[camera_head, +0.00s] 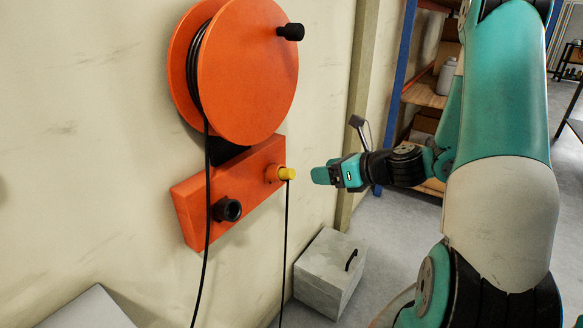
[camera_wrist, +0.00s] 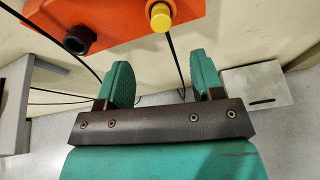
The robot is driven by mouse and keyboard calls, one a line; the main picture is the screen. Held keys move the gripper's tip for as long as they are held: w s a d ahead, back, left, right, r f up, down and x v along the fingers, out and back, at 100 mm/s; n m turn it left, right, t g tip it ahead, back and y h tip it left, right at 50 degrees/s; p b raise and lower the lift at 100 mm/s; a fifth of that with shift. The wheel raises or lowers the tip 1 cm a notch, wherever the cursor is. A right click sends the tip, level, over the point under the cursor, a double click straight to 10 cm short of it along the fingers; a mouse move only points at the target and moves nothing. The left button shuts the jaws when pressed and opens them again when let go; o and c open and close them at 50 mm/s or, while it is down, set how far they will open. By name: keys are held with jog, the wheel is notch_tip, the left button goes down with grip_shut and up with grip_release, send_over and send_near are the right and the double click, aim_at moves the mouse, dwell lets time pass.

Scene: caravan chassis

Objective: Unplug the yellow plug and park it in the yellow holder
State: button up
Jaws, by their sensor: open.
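The yellow plug (camera_head: 287,174) sits in an orange round socket at the right end of the orange wall panel (camera_head: 232,193). A black cable hangs down from it. The wrist view shows the plug (camera_wrist: 161,17) at the top, ahead of the fingers. My gripper (camera_head: 320,175) is to the right of the plug, a short gap away, at about its height. In the wrist view my gripper (camera_wrist: 160,72) is open with nothing between its teal fingers; the plug's cable passes behind the gap. I cannot make out a separate yellow holder in either view.
A black round fitting (camera_head: 227,209) sticks out of the panel's left part. Above is an orange cable reel (camera_head: 250,70) with a black knob (camera_head: 291,32). A grey box (camera_head: 330,272) stands on the floor below. Shelving (camera_head: 425,95) is behind my arm.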

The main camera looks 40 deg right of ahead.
aim_at(293, 173)
jog(key=x, duration=1.1)
jog(key=shift+f, duration=0.1)
jog(key=shift+c, duration=0.4)
jog(key=c, duration=0.9)
jog(key=shift+p+v, duration=0.8)
jog(key=shift+v, duration=2.3)
jog(key=shift+c, duration=0.2)
